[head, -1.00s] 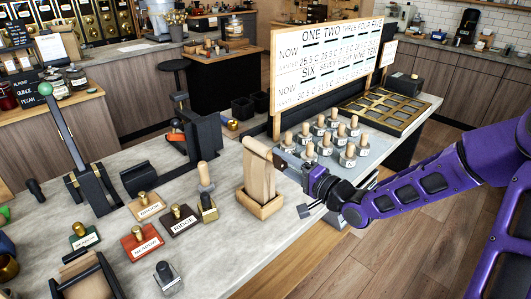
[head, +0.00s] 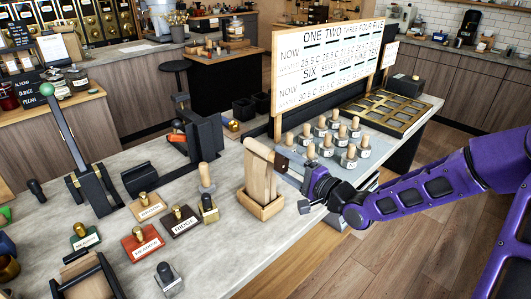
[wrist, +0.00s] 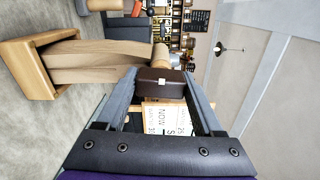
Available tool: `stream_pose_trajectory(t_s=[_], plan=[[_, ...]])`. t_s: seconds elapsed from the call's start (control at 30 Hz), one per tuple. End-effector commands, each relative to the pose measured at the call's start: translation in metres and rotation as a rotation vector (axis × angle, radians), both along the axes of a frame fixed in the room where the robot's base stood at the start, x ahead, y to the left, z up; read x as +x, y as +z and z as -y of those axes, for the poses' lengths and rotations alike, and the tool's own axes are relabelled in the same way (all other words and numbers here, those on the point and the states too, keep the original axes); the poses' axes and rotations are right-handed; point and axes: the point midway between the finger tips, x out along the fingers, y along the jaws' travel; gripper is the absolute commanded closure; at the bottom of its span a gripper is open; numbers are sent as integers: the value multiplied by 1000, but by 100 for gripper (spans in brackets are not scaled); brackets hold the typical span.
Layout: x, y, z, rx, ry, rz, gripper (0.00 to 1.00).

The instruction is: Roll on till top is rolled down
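A tall tan bag (head: 257,174) stands upright in a wooden tray (head: 262,209) on the counter. In the wrist view the bag (wrist: 95,62) lies sideways in the picture, with its tray (wrist: 25,65) at the left. A brown block (wrist: 160,84) is by the bag's top end, beside a short pale wooden piece (wrist: 160,56). My gripper (head: 290,170) is at the right of the bag's top. In the wrist view my gripper (wrist: 162,86) has its two fingers on either side of the brown block and looks closed on it. Contact at the far side is hidden.
Several wooden-knobbed weights (head: 331,144) stand right behind my gripper, below a lettered board (head: 325,65). A brass grid tray (head: 385,107) lies beyond. Label stamps (head: 141,242) and a green-knobbed lever (head: 68,130) are at the left. The counter in front is partly clear.

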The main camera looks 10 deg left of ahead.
Motion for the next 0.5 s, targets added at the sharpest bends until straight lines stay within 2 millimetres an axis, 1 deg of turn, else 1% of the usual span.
stream_pose_trajectory(t_s=[0.27,0.5], plan=[[0,0,1,0,-1,1,32],[-10,1,15,0,-2,1,32]])
